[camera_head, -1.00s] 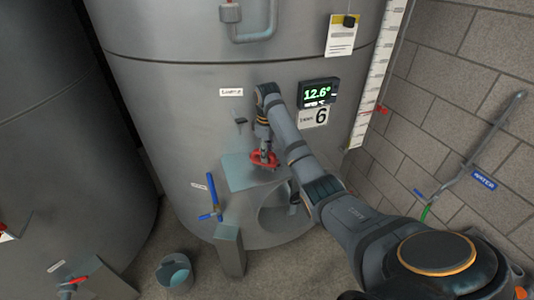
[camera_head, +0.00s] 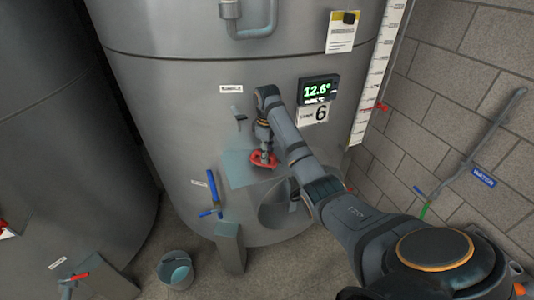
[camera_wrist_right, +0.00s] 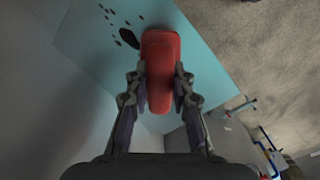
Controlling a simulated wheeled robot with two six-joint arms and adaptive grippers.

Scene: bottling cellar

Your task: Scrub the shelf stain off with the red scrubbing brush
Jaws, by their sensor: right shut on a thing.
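The red scrubbing brush (camera_head: 263,160) is on the small teal shelf (camera_head: 238,170) at the front of the large steel tank. My right gripper (camera_head: 264,149) is shut on the brush from above. In the right wrist view the brush (camera_wrist_right: 160,72) lies between the fingers (camera_wrist_right: 160,90), over the pale blue shelf (camera_wrist_right: 205,70). The dark shelf stain (camera_wrist_right: 126,37) shows as several spots just left of the brush's far end; part of it may be hidden under the brush. In the head view I cannot make out the stain. My left gripper is in neither view.
A blue-handled valve (camera_head: 212,190) sticks out left of the shelf. A round opening (camera_head: 275,208) is below it. A bucket (camera_head: 175,270) stands on the floor. A display (camera_head: 318,90) is on the tank above right. A brick wall (camera_head: 450,110) stands at right.

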